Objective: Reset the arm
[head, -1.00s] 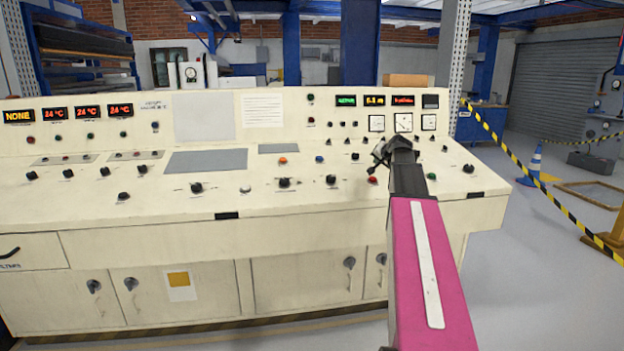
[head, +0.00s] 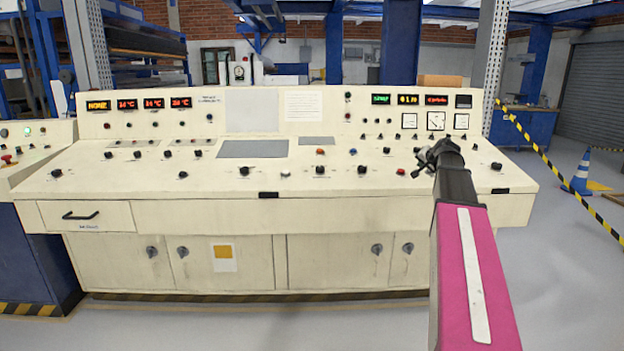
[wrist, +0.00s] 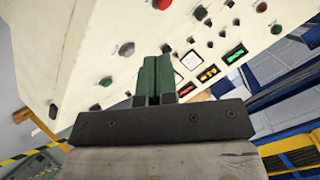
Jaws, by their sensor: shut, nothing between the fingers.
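My gripper (head: 428,158) is at the end of my pink and black arm, reaching forward on the right side of the head view. It appears in front of the right part of a cream control console (head: 200,213). In the wrist view my gripper's two green fingers (wrist: 153,82) are together with nothing between them. The console panel (wrist: 100,60) shows tilted behind them, with knobs, a red button (wrist: 162,4) and lit displays. My arm hides part of the console's right front. Whether the fingers touch the console cannot be told, but nothing is held.
A second console (head: 40,150) with a blue base stands at the left. Yellow-black tape (head: 560,175) and a blue cone (head: 580,172) are at the right. Grey floor (head: 250,325) in front of the console is clear.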

